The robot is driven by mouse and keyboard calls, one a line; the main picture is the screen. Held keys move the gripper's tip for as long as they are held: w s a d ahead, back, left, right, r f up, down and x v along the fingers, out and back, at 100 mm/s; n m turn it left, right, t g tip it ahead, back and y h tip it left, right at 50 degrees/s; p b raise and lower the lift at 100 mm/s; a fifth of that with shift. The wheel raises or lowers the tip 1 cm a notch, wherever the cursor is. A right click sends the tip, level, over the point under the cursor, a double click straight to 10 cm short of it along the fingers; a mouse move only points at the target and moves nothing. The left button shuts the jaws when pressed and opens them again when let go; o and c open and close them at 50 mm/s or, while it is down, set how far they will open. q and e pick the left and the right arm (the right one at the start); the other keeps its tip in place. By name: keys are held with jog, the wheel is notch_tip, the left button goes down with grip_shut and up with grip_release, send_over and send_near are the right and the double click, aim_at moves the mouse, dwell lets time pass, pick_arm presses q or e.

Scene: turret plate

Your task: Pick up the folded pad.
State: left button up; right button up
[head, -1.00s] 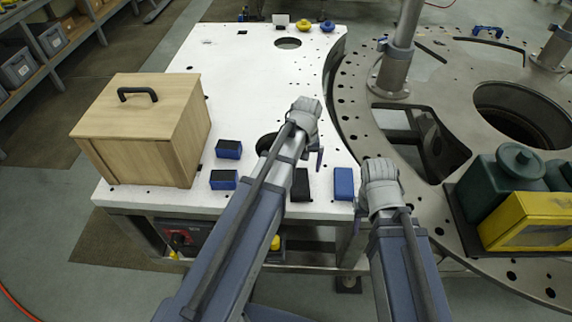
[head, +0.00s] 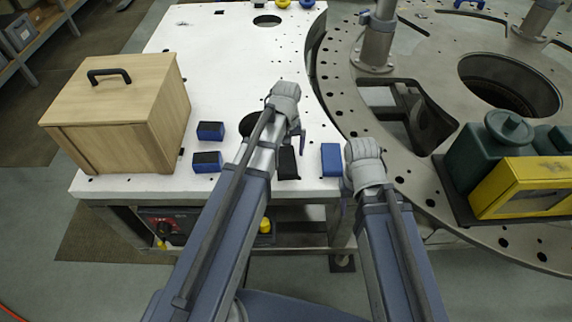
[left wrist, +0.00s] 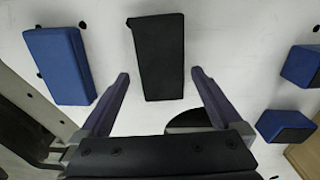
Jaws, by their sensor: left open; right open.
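Two flat pieces could be the folded pad, and I cannot tell which is meant. A black one (head: 288,164) lies near the front edge of the white table, and a plain blue one (head: 331,160) lies to its right. In the left wrist view the black piece (left wrist: 158,58) lies ahead of and between the spread fingers, apart from them; the blue piece (left wrist: 60,65) is to the left. My left gripper (head: 301,138) is open and empty, just beyond the black piece. My right gripper (head: 347,187) is beside the blue piece, its fingers mostly hidden by my wrist.
Two blue-and-black blocks (head: 210,131) (head: 206,162) lie left of my left arm. A wooden box (head: 118,112) with a black handle stands farther left on the white table (head: 215,75). A round metal plate with holes (head: 425,185) carries green and yellow containers (head: 520,188) at right.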

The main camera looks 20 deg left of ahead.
aim_at(286, 159)
pick_arm(q)
jog(key=f+b, duration=0.1)
jog(key=f, duration=0.1)
jog(key=f+b, duration=0.1)
jog(key=b, duration=0.1)
jog(key=shift+s+f, duration=0.2)
jog(key=shift+f, duration=0.2)
jog(key=shift+r, duration=0.1)
jog(key=shift+c, duration=0.4)
jog(key=c, duration=1.1)
jog(key=shift+r, duration=0.1)
notch_tip(286, 159, up, 10)
jog(key=p, duration=1)
